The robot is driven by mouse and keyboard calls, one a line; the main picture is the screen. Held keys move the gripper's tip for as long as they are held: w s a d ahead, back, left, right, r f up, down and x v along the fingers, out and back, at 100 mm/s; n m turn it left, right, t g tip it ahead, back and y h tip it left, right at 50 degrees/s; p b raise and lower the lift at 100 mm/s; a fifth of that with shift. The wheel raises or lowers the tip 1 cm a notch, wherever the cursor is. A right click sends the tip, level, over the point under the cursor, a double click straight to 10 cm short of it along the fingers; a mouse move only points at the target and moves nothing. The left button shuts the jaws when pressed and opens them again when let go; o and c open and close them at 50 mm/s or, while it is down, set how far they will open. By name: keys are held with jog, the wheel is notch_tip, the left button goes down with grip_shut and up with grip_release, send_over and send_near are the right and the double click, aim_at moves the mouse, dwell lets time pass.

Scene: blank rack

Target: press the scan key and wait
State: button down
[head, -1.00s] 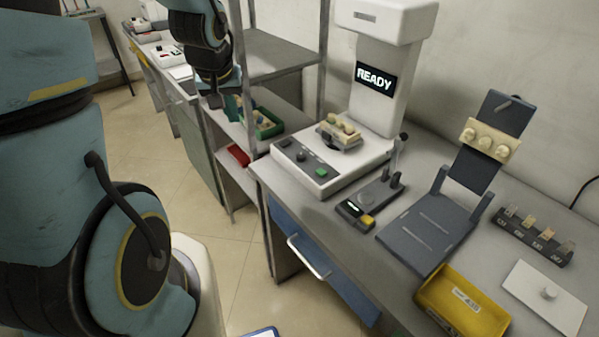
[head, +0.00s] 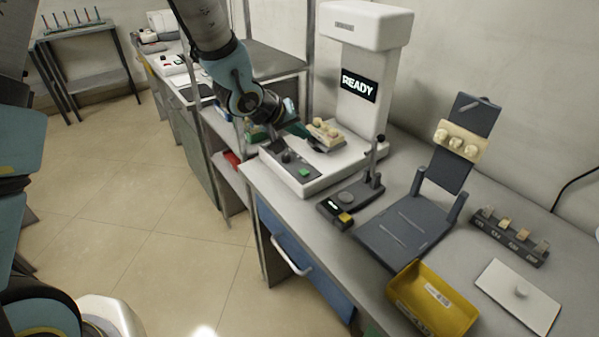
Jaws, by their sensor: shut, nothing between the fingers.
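The white scanner (head: 365,30) stands on the bench with a dark screen (head: 359,86) reading READY. A cream block with rounded bumps (head: 326,134) sits on the scanner's platform.
A small device with a lever and yellow button (head: 346,217) stands in front of the scanner. Shelf posts stand left.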

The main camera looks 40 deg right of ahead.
jog(key=shift+f, duration=0.15)
jog(key=b, duration=0.7)
send_over(302, 174)
notch_tip(302, 174, down, 7)
jog(key=shift+w+a+r, duration=0.1)
jog(key=shift+f+b, duration=0.45)
jog(key=shift+f, duration=0.4)
jog(key=shift+f, duration=0.15)
dwell(0.7)
jog(key=shift+f, duration=0.25)
jog(key=shift+f+b, duration=0.45)
dwell(0.8)
jog(key=shift+r, duration=0.1)
jog(key=shift+r+p, duration=0.8)
jog(key=shift+p, duration=0.1)
